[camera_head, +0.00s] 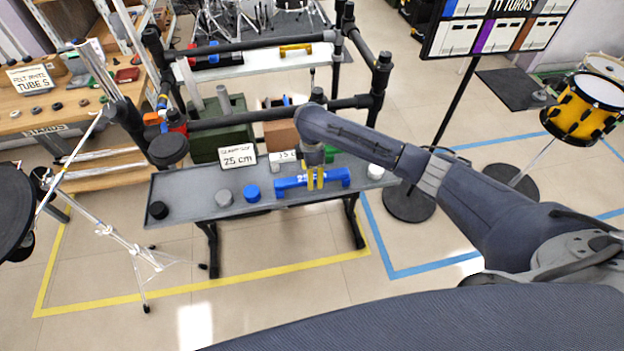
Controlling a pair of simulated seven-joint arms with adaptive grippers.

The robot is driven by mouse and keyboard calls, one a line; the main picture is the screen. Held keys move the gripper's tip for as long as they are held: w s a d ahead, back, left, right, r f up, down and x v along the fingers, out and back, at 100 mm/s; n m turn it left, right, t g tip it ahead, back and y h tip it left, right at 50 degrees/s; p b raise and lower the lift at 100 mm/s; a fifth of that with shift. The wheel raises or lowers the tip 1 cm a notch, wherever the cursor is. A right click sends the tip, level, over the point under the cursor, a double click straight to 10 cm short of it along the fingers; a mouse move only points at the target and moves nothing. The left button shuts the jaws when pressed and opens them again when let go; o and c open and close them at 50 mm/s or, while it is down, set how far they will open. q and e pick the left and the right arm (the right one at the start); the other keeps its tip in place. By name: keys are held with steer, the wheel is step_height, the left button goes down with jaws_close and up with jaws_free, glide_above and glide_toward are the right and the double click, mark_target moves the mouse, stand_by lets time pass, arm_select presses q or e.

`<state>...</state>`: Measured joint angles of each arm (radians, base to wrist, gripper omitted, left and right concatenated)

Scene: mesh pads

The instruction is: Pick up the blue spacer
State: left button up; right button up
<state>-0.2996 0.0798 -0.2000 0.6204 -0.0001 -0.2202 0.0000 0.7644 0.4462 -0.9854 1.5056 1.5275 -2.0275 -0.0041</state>
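The likely blue spacer is a long blue bar (335,177) with raised ends and a partly covered number, on the grey bench tray (188,190). A short blue cylinder (252,193) stands to its left. My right gripper (315,184) points down at the middle of the bar. Its two yellow fingers show in front of the bar, a small gap apart, and cover part of it. Whether they are closed on it cannot be told. My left gripper is not in view.
A black cylinder (158,210), a grey one (224,198) and a white one (375,171) share the tray. A sign reading 25 cm (239,157) stands behind. Black rack bars (240,119) run above the bench's back. A drum stand (135,245) is at left.

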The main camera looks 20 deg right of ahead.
steer(key=shift+f, duration=1)
jaws_close()
